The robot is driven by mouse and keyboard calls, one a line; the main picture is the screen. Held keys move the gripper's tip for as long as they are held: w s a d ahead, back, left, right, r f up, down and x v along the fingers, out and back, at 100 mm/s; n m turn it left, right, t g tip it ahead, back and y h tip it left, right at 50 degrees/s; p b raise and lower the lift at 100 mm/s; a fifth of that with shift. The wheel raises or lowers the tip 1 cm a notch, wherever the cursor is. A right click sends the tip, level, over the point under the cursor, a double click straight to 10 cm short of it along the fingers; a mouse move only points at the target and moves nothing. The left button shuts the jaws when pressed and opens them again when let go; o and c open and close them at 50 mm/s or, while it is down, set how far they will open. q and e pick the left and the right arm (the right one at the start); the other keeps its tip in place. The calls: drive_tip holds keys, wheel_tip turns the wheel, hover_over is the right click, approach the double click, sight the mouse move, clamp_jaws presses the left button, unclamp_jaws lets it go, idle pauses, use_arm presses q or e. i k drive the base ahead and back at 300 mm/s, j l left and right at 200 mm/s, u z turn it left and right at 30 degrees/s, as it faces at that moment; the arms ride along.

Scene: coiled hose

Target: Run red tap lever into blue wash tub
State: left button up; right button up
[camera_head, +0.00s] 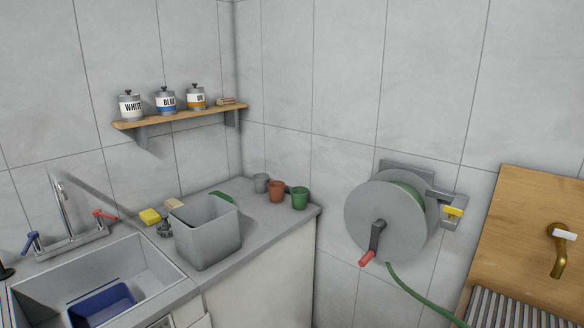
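The red tap lever (103,215) is on the right side of the chrome tap (66,210) behind the sink at the left. A blue lever (31,243) is on the tap's left side. The blue wash tub (103,306) sits inside the grey sink basin (150,262), near its front, and is cut off by the bottom of the picture. I see no water running from the spout. Neither of my grippers is in view.
A grey bin (205,235) stands on the counter right of the sink, with a yellow sponge (149,216) beside it. Several small pots, including a terracotta one (276,192), stand behind. A hose reel (385,218) with green hose (425,301) hangs on the right wall.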

sight(96, 213)
drive_tip(key=u, duration=1.4)
